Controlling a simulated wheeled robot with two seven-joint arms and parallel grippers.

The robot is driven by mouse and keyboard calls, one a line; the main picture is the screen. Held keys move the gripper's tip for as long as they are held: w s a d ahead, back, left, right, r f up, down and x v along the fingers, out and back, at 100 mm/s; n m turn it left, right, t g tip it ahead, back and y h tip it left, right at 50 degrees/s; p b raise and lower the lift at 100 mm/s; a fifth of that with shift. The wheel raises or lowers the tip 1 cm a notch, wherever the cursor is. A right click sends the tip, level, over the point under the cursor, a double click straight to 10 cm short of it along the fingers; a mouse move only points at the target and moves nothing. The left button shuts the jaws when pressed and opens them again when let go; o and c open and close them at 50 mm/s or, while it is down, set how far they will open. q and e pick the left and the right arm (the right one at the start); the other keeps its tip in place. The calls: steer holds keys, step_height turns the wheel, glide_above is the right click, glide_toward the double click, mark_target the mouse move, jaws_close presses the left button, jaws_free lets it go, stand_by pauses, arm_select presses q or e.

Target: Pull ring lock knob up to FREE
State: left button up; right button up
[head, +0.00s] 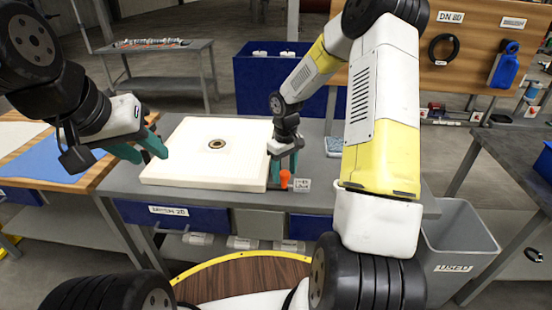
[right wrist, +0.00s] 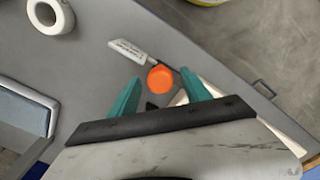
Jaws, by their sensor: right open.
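The orange knob (head: 285,179) stands at the front edge of the grey bench, by the near right corner of the white plate (head: 190,172). In the right wrist view the knob (right wrist: 161,79) shows as a round orange cap between the tips of the teal fingers. My right gripper (head: 284,172) is open around or just above the knob; I cannot tell whether a finger touches it. A small white label (head: 302,185) lies beside the knob, and it also shows in the right wrist view (right wrist: 127,50). My left gripper (head: 150,156) is open and empty, left of the white plate.
A white ring (right wrist: 50,17) and a light blue block (right wrist: 22,110) lie on the bench in the right wrist view. A wooden table with a blue sheet (head: 50,160) is at left. A grey bin (head: 460,245) stands at right.

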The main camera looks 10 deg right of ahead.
jaws_close()
stand_by(1.4)
